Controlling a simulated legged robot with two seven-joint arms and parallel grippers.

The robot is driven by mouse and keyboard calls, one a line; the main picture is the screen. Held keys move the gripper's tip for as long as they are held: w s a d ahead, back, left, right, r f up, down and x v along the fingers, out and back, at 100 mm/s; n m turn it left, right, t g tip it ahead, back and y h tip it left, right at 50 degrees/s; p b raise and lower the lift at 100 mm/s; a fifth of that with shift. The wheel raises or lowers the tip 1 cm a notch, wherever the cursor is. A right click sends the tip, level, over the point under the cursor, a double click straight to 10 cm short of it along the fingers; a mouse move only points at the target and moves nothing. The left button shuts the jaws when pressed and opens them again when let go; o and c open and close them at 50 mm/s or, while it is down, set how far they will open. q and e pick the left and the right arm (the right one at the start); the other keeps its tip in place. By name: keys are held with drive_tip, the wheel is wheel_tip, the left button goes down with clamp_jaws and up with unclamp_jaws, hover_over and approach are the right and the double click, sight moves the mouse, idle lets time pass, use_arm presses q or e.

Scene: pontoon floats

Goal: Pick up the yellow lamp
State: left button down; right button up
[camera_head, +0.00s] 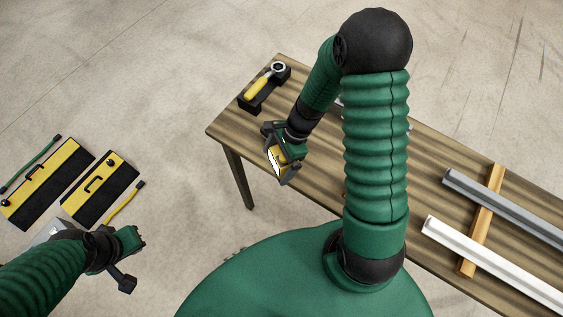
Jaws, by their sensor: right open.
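A yellow lamp (277,158) with a pale white face shows at my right gripper (282,167), near the table's front-left edge. The gripper is open, with its dark fingers around or beside the lamp; I cannot tell whether they touch it. The gripper hides part of the lamp, and what holds it up is not clear. My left gripper (132,262) is at the lower left, above the floor and far from the lamp.
The wooden table (310,92) holds a yellow-handled tool (258,87) in a black holder (271,92) at its far left corner. Grey (500,206) and white (490,262) bars lie across a wooden strip (483,219) at right. Yellow-black cases (45,182) lie on the floor.

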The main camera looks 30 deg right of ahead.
drive_tip(key=shift+a, duration=0.2)
drive_tip(key=shift+c, duration=0.6)
drive_tip(key=shift+s+a+r, duration=0.1)
drive_tip(key=c, duration=0.5)
drive_tip(key=shift+d, duration=0.45)
drive_tip(key=c, duration=0.9)
drive_tip(key=shift+a, duration=0.15)
drive_tip(key=c, duration=0.5)
